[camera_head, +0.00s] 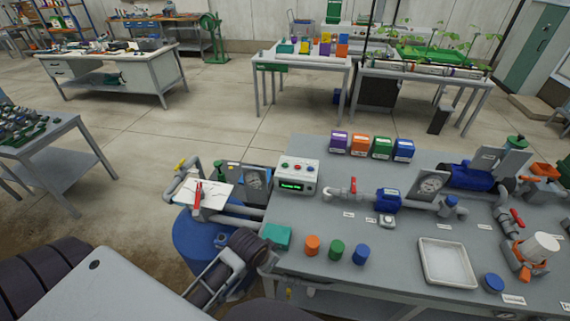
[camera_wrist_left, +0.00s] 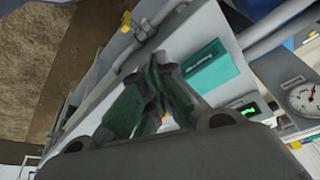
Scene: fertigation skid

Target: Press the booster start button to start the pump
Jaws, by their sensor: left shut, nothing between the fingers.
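The white control box (camera_head: 297,182) stands at the left rear of the grey skid table, with a lit green display and a row of small round buttons (camera_head: 297,168) on its top. Their labels are too small to read, so I cannot tell which is the booster start button. The box's green display (camera_wrist_left: 249,110) shows at the right in the left wrist view, partly hidden. My left gripper (camera_wrist_left: 157,78) is shut and empty, its dark green fingers together beside the teal box (camera_wrist_left: 211,68). In the head view my left arm reaches in at the table's left edge; its fingertips are not clear. My right gripper is not in view.
The teal box (camera_head: 276,235) and orange, green and blue caps stand along the front left. A white tray (camera_head: 447,262) lies front right.

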